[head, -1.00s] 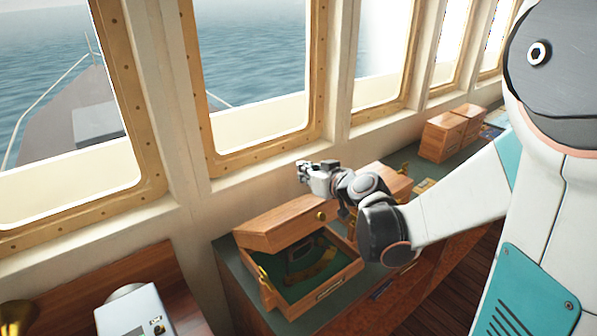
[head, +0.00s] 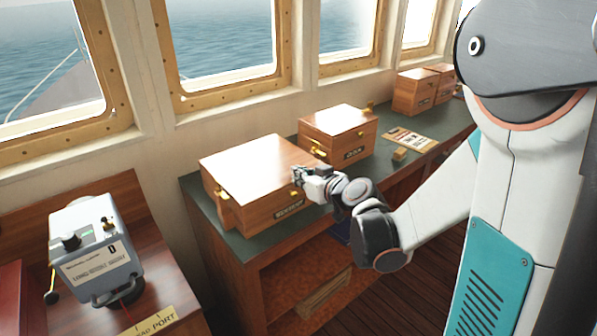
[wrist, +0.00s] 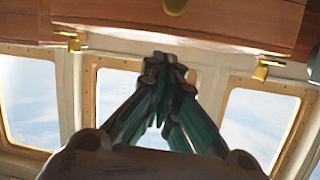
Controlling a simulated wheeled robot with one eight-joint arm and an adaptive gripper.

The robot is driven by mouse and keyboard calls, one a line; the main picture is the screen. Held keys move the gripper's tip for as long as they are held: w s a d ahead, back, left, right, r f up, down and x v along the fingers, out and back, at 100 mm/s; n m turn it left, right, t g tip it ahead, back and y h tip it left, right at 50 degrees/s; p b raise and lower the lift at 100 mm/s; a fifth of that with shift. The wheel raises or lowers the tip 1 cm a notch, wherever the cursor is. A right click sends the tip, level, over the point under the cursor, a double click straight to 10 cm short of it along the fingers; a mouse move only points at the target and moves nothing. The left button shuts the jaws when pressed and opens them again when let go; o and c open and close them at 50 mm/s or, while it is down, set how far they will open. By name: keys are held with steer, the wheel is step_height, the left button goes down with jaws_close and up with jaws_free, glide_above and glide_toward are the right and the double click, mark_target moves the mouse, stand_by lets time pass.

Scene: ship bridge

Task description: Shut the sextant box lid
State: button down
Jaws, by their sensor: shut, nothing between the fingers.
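The sextant box (head: 257,180) is a wooden box with brass fittings and a name plate on its front. It stands on the green-topped counter, and its lid (head: 262,160) is down flat over the base. My gripper (head: 297,176) is shut and empty at the box's front right, by the lid's front edge; I cannot tell whether it touches. In the wrist view my closed fingers (wrist: 163,65) are in the middle, and wood with brass catches (wrist: 262,70) spans the top. The box's inside is hidden.
A second wooden box (head: 338,133) stands behind to the right, with more boxes (head: 415,92) farther along. A small wooden block (head: 400,154) and a card (head: 411,139) lie on the counter (head: 205,200). A grey instrument (head: 90,250) stands at left. Windows line the wall.

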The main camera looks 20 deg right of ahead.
mark_target(297, 197)
steer(key=f+b, duration=0.1)
steer(key=f, duration=0.1)
steer(key=s+f+b, duration=0.1)
steer(key=f+b, duration=0.1)
steer(key=f, duration=0.1)
steer(key=f+b, duration=0.2)
steer(key=shift+s+d+f, duration=0.25)
steer(key=shift+f, duration=0.05)
steer(key=shift+r, duration=0.1)
